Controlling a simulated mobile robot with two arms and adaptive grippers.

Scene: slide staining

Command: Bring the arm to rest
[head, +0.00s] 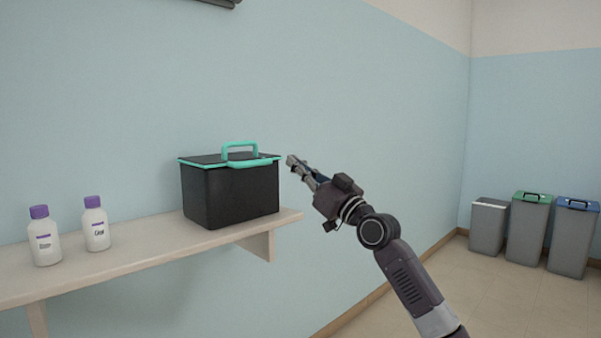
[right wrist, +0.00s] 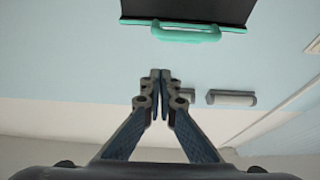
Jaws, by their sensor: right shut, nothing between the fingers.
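My right arm comes in from the lower right of the head view. Its gripper (head: 296,165) is just right of the black box with the teal handle, near the height of its lid. In the right wrist view the fingertips (right wrist: 160,75) meet, and the gripper is shut and empty. The box's teal handle (right wrist: 186,32) shows beyond the fingertips there, apart from them. My left gripper is not in view.
The black box (head: 231,193) stands at the right end of a wall shelf (head: 150,249). Two white bottles with purple caps, one (head: 44,240) left of the other (head: 95,227), stand on its left part. Bins (head: 529,229) stand at the far right. Floor between is clear.

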